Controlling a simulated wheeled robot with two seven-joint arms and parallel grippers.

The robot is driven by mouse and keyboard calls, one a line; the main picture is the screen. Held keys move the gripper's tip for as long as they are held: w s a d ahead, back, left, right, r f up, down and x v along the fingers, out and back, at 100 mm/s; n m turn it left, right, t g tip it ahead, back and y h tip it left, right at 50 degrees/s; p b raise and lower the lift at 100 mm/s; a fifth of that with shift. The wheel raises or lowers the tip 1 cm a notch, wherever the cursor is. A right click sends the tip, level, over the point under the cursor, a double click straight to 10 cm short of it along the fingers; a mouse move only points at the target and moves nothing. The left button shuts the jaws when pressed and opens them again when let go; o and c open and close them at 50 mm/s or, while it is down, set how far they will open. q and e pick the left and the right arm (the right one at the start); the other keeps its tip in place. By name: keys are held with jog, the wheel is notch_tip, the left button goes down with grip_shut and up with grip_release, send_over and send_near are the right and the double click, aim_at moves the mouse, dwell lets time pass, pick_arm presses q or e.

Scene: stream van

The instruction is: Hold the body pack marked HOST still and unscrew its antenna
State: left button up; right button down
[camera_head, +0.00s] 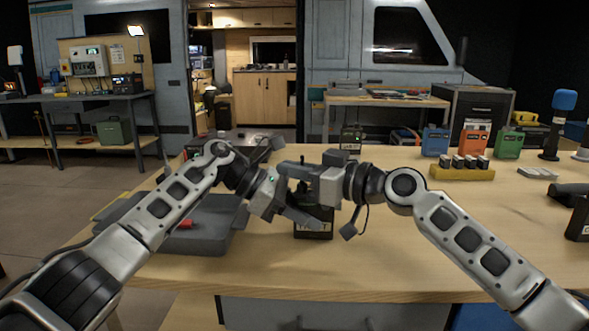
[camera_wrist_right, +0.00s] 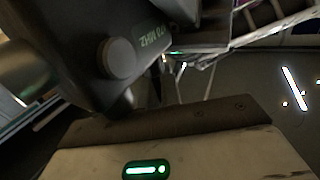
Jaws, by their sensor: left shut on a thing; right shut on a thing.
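The body pack (camera_head: 313,227) is a small dark box standing on the wooden table in front of me. Its pale label is partly covered and only some letters show. My left gripper (camera_head: 306,216) is shut on the pack, its fingers across the front upper part. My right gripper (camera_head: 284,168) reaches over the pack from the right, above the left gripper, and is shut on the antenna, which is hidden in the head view.
A grey open case (camera_head: 205,240) with a red item lies left of the pack. Another dark pack (camera_head: 351,138) stands behind. A yellow rack (camera_head: 461,173) and blue, orange and green boxes stand back right.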

jog(key=n+g, duration=0.1)
jog(key=g, duration=0.1)
jog(key=n+g+y, duration=0.1)
jog(key=n+g, duration=0.1)
jog(key=g, duration=0.1)
jog(key=shift+s+n+g+y, duration=0.25)
jog(key=shift+n+g+y, duration=0.05)
jog(key=shift+n+y, duration=0.1)
jog(key=c, duration=1.7)
grip_release()
jog(key=m+t, duration=0.2)
jog(key=t, duration=0.1)
jog(key=shift+t+h, duration=0.3)
jog(key=shift+h, duration=0.1)
jog(key=shift+w+m+t+h, duration=0.25)
jog(key=shift+m+t+h, duration=0.35)
jog(key=shift+m+t, duration=0.45)
jog(key=shift+t, duration=0.35)
jog(key=shift+d+m+t+h, duration=0.1)
jog(key=shift+m+t+h, duration=0.2)
jog(key=shift+m+h, duration=0.1)
jog(key=shift+m+t+h, duration=1.1)
jog(key=shift+m+t, duration=0.15)
jog(key=shift+t, duration=0.35)
jog(key=shift+w+d+m+t+h, duration=0.1)
jog(key=shift+w+m+t+h, duration=0.1)
jog(key=shift+m+t+h, duration=0.15)
